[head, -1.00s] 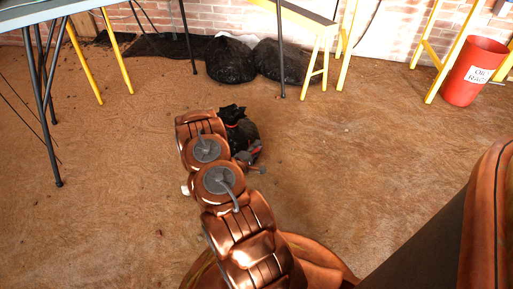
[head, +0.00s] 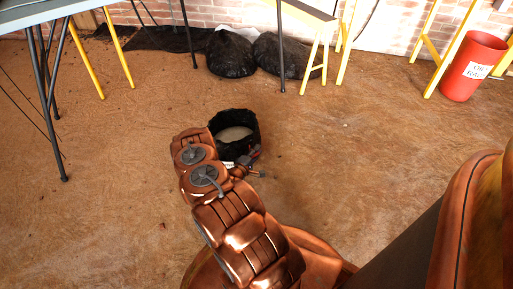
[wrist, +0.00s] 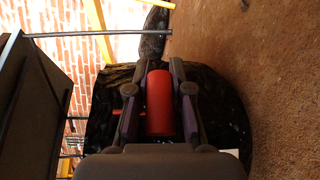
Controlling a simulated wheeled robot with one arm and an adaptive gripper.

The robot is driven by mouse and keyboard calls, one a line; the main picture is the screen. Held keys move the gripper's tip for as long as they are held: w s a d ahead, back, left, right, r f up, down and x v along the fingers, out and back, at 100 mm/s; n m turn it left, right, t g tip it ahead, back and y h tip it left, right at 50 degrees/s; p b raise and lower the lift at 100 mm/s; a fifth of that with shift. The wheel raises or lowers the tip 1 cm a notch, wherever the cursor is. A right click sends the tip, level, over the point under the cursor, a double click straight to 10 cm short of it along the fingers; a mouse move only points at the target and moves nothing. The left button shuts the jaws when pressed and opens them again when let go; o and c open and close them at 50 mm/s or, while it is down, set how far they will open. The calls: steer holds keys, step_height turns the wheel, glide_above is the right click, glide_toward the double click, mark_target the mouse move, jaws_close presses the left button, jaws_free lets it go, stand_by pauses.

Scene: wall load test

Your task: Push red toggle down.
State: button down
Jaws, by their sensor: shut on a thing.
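In the wrist view my gripper (wrist: 160,92) is shut on a smooth red cylinder (wrist: 159,104), which sits between its two fingers. A thin red bar shows just left of the fingers. I cannot tell whether this red piece is the toggle; no other toggle is clear in view. Right behind the fingers is a shiny black round thing (wrist: 228,112). In the head view it is a black open round container (head: 251,124) with a pale grey inside, at the end of my arm. My gripper is small and partly hidden there. Whether the cylinder belongs to the container is unclear.
A red bin (head: 466,82) stands at the far right by the brick wall. Black bags (head: 231,53) lie on the floor by the wall. Yellow trestle legs (head: 326,58) and a blue-grey table (head: 40,18) stand along the back. The brown floor between is clear.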

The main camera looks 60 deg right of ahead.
steer(key=shift+w+f, duration=0.15)
steer(key=shift+f, duration=0.15)
steer(key=c, duration=1)
jaws_free()
steer(key=shift+a, duration=0.1)
steer(key=a, duration=1.1)
steer(key=shift+s+a+r, duration=0.3)
steer(key=shift+a+r, duration=0.05)
steer(key=shift+r, duration=0.05)
